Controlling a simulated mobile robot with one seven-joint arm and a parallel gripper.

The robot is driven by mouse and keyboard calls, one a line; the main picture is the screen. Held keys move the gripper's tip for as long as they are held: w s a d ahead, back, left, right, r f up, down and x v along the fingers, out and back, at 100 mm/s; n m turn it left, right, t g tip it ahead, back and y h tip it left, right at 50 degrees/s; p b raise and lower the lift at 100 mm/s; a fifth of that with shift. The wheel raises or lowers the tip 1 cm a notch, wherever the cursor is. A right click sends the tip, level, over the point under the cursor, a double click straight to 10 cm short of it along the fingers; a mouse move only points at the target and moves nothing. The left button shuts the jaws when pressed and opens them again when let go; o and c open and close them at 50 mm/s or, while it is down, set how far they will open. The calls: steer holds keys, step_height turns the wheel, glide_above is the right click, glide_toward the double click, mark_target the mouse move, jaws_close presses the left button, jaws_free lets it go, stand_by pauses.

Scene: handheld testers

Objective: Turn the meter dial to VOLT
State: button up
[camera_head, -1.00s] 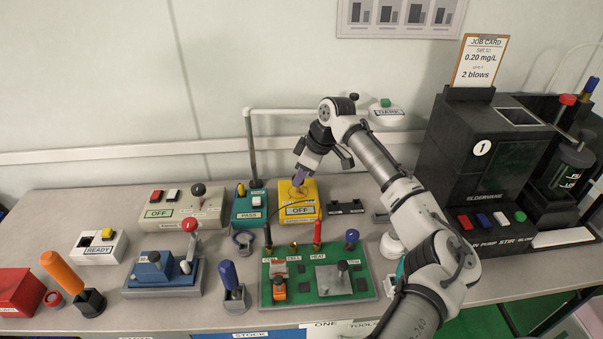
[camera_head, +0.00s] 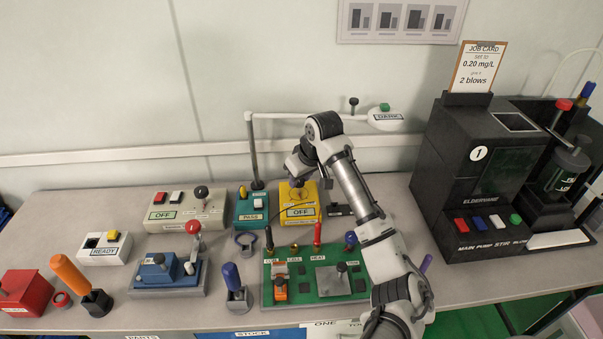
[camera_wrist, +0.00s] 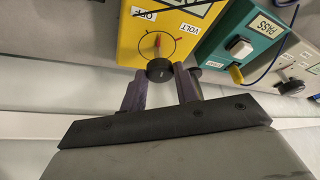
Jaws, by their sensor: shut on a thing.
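The yellow meter (camera_head: 300,212) stands on the bench with its window reading OFF in the head view. In the wrist view the meter (camera_wrist: 130,45) fills the top, with its black dial knob (camera_wrist: 160,70) at the near edge. A red-orange pointer (camera_wrist: 157,42) points up the picture, between the small OFF label (camera_wrist: 144,14) and the VOLT label (camera_wrist: 188,29). My gripper (camera_wrist: 159,77) has its purple fingers on either side of the knob, shut on it. In the head view my gripper (camera_head: 298,183) is over the meter's back, its fingertips largely hidden.
A teal PASS tester (camera_head: 250,208) stands close left of the meter, and a small black stand (camera_head: 339,210) close right. A green board (camera_head: 315,275) with plugs lies in front. A white pipe (camera_head: 310,116) with a lamp-like head (camera_head: 386,118) runs behind my arm.

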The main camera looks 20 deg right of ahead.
steer(key=m+h+p, duration=0.1)
steer(key=m, duration=0.1)
steer(key=m+h+p, duration=0.1)
steer(key=m+p, duration=0.1)
steer(key=m, duration=0.1)
steer(key=shift+a+r, duration=0.1)
steer(key=shift+a, duration=0.3)
steer(key=m+h+p, duration=0.1)
steer(key=m+p, duration=0.1)
steer(key=m, duration=0.1)
steer(key=shift+a+m+p, duration=0.1)
steer(key=shift+m+p, duration=0.2)
steer(key=shift+p, duration=0.05)
steer(key=shift+w+m+g+h+p, duration=0.1)
steer(key=shift+m+g+h+p, duration=0.55)
steer(key=shift+m, duration=0.45)
steer(key=shift+t, duration=0.25)
steer(key=o, duration=1)
steer(key=shift+c, duration=0.2)
